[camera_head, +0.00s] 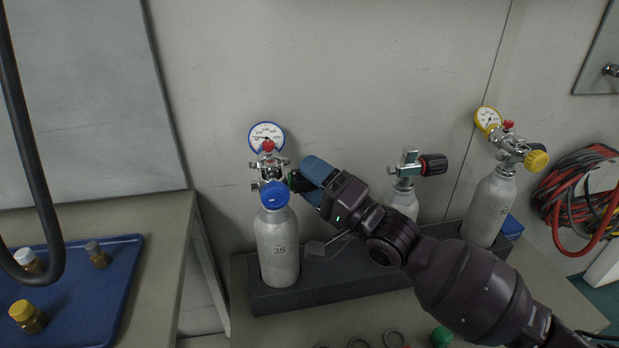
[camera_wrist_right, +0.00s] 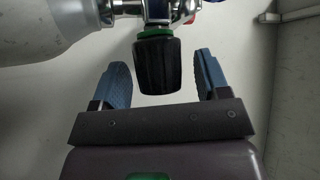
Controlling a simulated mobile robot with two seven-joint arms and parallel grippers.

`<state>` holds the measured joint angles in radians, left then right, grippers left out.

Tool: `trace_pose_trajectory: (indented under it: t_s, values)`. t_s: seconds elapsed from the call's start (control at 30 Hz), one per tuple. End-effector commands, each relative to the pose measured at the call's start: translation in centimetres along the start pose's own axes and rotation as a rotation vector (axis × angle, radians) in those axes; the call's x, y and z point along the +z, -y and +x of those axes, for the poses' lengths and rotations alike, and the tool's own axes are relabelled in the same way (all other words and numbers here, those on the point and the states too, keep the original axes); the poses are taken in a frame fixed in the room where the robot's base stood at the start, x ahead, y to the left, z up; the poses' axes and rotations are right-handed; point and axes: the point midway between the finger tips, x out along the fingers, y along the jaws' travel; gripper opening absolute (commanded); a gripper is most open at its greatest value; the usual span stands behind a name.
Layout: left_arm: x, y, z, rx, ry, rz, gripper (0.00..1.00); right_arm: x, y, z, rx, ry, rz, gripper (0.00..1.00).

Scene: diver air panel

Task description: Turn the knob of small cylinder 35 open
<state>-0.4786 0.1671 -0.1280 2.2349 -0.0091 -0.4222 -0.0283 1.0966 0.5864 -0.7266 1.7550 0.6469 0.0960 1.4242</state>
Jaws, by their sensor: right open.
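Small cylinder 35 (camera_head: 278,250) is silver and stands upright in the dark rack, with a blue cap (camera_head: 274,195) and a blue-rimmed gauge (camera_head: 266,137) at its valve. Its black knob (camera_wrist_right: 157,66) with a green ring sticks out to the right of the valve; in the head view it is mostly hidden by my gripper. My right gripper (camera_head: 308,181) is at the knob's right side. In the right wrist view its blue fingers (camera_wrist_right: 160,85) are open, one on each side of the knob, with gaps between. My left gripper does not show.
A dark rack (camera_head: 330,285) also holds a middle cylinder (camera_head: 402,200) with a black and red knob and a right cylinder (camera_head: 488,212) with yellow fittings. Red and black hoses (camera_head: 585,200) hang at right.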

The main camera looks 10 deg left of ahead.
Motion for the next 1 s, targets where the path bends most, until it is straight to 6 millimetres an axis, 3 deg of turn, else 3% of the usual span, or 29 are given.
trace_pose_trajectory:
  t_s: [0.4,0.73,1.0]
  values:
    - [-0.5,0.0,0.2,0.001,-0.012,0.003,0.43,0.0,0.1,0.7,0.000,0.000,0.000,0.69]
    - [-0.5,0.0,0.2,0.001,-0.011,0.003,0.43,0.0,0.0,0.7,0.000,0.000,0.000,0.20]
    - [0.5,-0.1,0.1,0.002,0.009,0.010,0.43,0.1,-0.3,0.6,-0.026,-0.001,-0.021,0.20]
